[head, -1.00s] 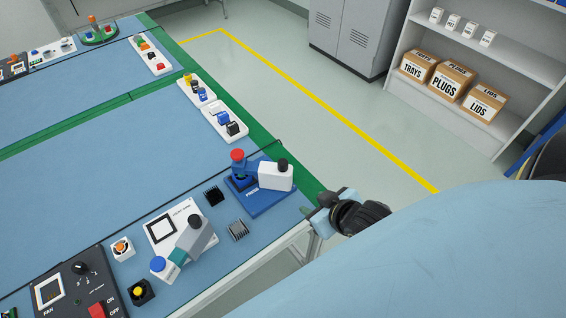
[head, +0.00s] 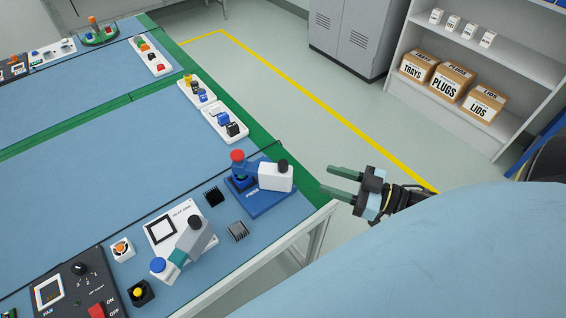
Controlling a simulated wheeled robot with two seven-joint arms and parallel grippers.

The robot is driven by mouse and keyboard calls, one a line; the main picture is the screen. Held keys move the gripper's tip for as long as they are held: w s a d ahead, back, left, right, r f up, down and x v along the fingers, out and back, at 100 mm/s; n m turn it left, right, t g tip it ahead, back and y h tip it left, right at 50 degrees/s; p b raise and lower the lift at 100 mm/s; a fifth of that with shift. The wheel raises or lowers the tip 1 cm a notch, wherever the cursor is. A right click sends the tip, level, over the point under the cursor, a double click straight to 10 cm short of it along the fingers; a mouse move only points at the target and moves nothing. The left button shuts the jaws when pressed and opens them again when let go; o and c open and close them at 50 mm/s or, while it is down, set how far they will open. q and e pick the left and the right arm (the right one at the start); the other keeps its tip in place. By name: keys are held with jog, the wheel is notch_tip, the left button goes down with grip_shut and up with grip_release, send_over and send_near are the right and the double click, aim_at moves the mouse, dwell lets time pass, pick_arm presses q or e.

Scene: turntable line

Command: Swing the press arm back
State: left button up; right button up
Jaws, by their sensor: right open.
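A blue press (head: 240,184) with a red knob stands on a blue base at the table's right edge. A white block-shaped arm (head: 275,177) with a black knob sits beside it on the same base. Nearer, a white fixture (head: 170,222) carries a grey and teal arm (head: 190,240) with a black knob and a blue round end. I cannot tell for certain which one is the press arm. My right gripper (head: 327,180) is open and empty, off the table edge to the right of the blue press, with its fingers pointing left. My left gripper is not in view.
A dark finned block (head: 214,196) and a grey finned block (head: 238,230) lie between the two fixtures. A dark control panel (head: 75,292) and a yellow button box (head: 141,292) are at the near left. The floor right of the table is clear.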

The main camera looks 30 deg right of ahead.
aim_at(283, 163)
jog(key=x, duration=1.3)
jog(key=shift+b, duration=0.35)
jog(key=shift+c, duration=0.2)
grip_shut()
